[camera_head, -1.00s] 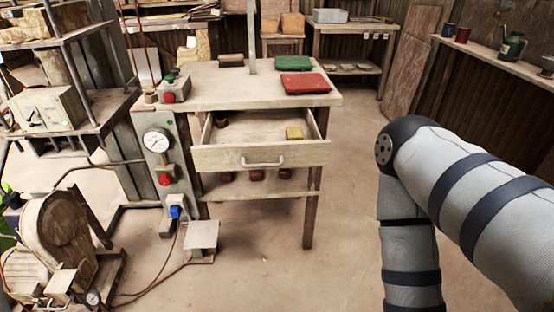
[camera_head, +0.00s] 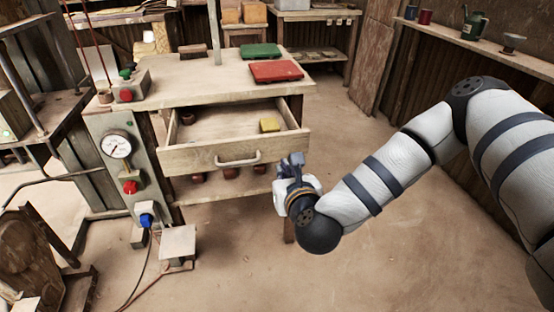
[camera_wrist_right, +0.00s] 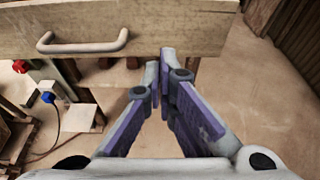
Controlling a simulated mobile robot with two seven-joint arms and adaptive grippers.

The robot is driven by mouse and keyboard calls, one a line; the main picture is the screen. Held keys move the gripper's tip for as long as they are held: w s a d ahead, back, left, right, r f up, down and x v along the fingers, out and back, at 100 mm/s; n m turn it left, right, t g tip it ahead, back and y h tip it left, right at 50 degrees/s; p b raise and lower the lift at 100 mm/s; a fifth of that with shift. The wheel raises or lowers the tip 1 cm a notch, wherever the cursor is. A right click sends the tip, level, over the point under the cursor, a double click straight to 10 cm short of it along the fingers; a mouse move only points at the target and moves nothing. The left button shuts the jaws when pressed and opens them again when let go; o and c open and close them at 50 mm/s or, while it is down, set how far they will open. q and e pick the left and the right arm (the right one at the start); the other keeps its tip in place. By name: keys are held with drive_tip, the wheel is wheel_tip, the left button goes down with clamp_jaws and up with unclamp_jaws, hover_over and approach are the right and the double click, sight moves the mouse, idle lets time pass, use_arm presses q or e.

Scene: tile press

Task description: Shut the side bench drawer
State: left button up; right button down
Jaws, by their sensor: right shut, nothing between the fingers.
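The side bench drawer (camera_head: 200,158) stands pulled out from under the bench top, with its inside showing. A yellow block (camera_head: 270,125) and a dark reddish piece lie in it. Its pale bar handle (camera_head: 238,160) is on the front panel. My right gripper (camera_head: 292,160) is shut and empty, by the right end of the drawer front. In the right wrist view the closed fingertips (camera_wrist_right: 166,62) overlap the lower edge of the drawer front (camera_wrist_right: 190,25), right of the handle (camera_wrist_right: 82,46). I cannot tell whether they touch it. My left gripper is not in view.
A gauge panel (camera_head: 118,150) stands left of the drawer. A foot pedal (camera_head: 178,242) and hoses lie on the floor.

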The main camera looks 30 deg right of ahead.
sight(275, 153)
drive_tip(key=x, duration=0.2)
drive_tip(key=r+x, duration=0.1)
drive_tip(key=x, duration=0.2)
drive_tip(key=shift+w, duration=0.2)
